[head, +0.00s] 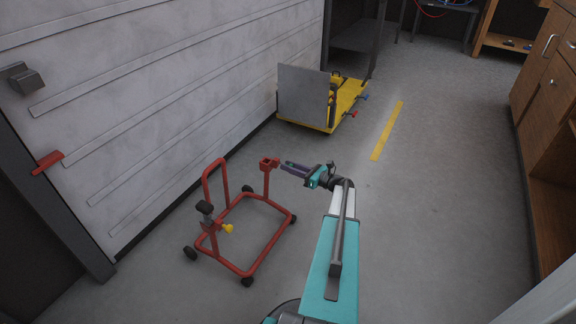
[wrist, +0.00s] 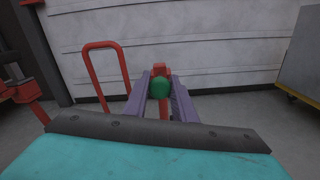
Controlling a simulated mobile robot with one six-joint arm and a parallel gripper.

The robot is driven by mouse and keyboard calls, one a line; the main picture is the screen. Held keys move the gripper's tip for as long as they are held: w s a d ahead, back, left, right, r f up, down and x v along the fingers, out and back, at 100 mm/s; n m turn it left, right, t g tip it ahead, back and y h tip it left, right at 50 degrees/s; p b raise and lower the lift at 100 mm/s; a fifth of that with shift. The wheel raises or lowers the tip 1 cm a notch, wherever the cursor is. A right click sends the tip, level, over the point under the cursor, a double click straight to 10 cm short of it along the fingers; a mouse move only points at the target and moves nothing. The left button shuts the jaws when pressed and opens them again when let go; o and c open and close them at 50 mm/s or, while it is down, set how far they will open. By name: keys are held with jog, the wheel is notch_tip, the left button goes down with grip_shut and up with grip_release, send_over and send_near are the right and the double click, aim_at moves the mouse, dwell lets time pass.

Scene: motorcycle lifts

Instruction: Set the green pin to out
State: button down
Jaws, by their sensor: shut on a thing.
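The green pin (wrist: 160,87) shows in the wrist view as a round green knob in front of a red block on a red stand. My gripper (wrist: 160,84) has its two purple fingers on either side of the knob, shut on it. In the head view my gripper (head: 283,166) reaches left to the red post of the red wheeled stand (head: 256,267). The green knob is hidden there by the fingers. I cannot tell how far the pin sticks out of the block.
The stand also carries a yellow knob (head: 228,229) at its front left. A yellow lift (head: 345,103) with a grey panel stands farther back, with red and blue knobs. A pale panelled wall is on the left, wooden cabinets on the right.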

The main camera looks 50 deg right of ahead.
jog(key=shift+s, duration=0.15)
jog(key=c, duration=1.5)
grip_release()
jog(key=shift+o, duration=0.2)
jog(key=p+v, duration=0.3)
jog(key=v, duration=1)
jog(key=shift+s, duration=0.35)
jog(key=shift+d, duration=0.1)
